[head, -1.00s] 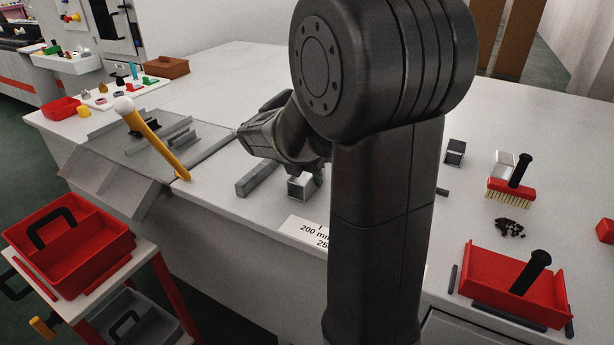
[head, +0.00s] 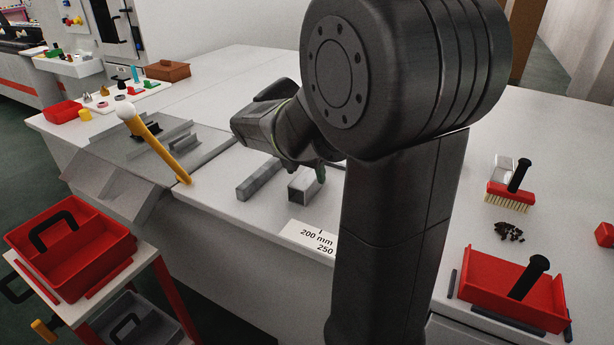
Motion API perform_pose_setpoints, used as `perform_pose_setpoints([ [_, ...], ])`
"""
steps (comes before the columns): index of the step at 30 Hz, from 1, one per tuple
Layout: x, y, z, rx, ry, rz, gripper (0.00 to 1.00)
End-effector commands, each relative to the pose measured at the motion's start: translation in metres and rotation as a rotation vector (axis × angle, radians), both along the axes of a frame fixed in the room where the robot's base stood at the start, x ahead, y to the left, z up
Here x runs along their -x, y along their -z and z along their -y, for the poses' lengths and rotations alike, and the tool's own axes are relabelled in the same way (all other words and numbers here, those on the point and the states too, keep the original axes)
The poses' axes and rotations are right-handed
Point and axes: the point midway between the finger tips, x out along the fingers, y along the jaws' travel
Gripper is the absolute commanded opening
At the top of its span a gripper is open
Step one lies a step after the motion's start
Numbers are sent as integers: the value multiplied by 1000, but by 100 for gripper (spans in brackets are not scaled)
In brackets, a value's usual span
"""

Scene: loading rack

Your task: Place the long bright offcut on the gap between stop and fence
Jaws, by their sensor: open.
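A bright, hollow square metal offcut (head: 303,187) lies on the white bench, its open end facing the front edge. A duller grey bar (head: 259,181) lies to its left, roughly parallel and apart from it. My gripper (head: 319,172) is low over the far end of the bright offcut, open; its fingers are largely hidden by my arm, and I cannot tell whether they touch the offcut. A grey fixture with raised rails (head: 181,141) stands at the bench's left; I cannot tell which parts are stop and fence.
A label (head: 310,238) lies at the front edge. A red brush (head: 511,192), dark crumbs (head: 509,232) and a red dustpan (head: 510,285) are at right. A red tote (head: 72,262) stands on a lower cart.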

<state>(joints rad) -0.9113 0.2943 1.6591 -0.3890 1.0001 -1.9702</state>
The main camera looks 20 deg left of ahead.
Motion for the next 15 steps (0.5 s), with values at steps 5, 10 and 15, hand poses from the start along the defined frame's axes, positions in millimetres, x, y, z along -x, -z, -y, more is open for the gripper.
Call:
perform_pose_setpoints([
  [5, 15, -40, -2, -2, -2, 3, 65],
  [10, 26, -64, -3, -1, -2, 2, 65],
  [15, 31, -75, -3, -1, -1, 0, 65],
])
